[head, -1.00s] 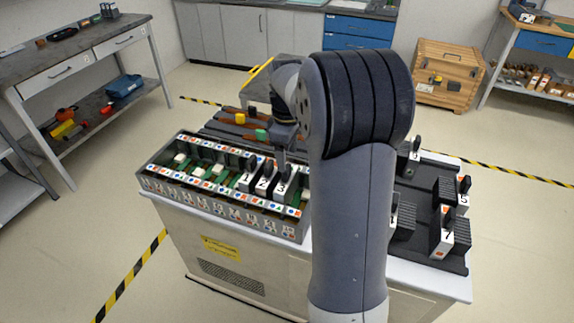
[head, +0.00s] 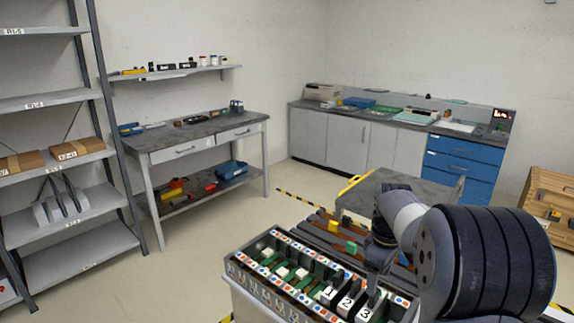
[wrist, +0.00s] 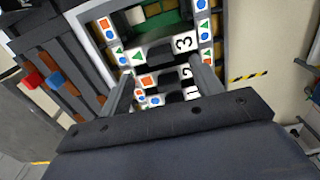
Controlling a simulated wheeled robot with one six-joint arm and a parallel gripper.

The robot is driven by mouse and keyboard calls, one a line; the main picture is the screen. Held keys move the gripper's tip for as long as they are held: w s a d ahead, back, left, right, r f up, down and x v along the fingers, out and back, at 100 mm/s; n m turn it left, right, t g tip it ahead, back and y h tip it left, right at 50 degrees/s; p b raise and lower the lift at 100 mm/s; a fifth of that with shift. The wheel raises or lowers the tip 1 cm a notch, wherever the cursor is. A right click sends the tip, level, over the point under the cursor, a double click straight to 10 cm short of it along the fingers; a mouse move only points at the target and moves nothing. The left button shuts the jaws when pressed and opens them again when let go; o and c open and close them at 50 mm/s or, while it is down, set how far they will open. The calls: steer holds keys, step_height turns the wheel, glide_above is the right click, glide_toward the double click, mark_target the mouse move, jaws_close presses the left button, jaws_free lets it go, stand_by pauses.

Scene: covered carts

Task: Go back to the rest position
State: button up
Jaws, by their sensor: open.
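My gripper (wrist: 165,88) is open, its two fingers spread wide in the wrist view. In the wrist view block 3 (wrist: 168,49) lies beyond the fingertips, and block 2 (wrist: 171,76) shows between the fingers. I cannot tell whether a finger touches a block. My arm hides the right part of the cart.
A strip with coloured pieces (head: 335,240) lies behind the rack. A grey cart (head: 385,186) stands beyond it. A workbench (head: 195,135), shelving (head: 60,185), blue drawers (head: 462,160) and a wooden crate (head: 548,200) stand farther off. Open floor lies left of the rack.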

step_height(320, 180, down, 7)
steer(key=shift+r, duration=0.2)
steer(key=shift+r+p, duration=0.3)
steer(key=shift+r, duration=0.2)
steer(key=shift+f, duration=0.1)
step_height(320, 180, up, 10)
step_height(320, 180, down, 10)
steer(key=shift+f, duration=0.25)
step_height(320, 180, up, 15)
steer(key=p, duration=0.8)
steer(key=shift+a, duration=0.1)
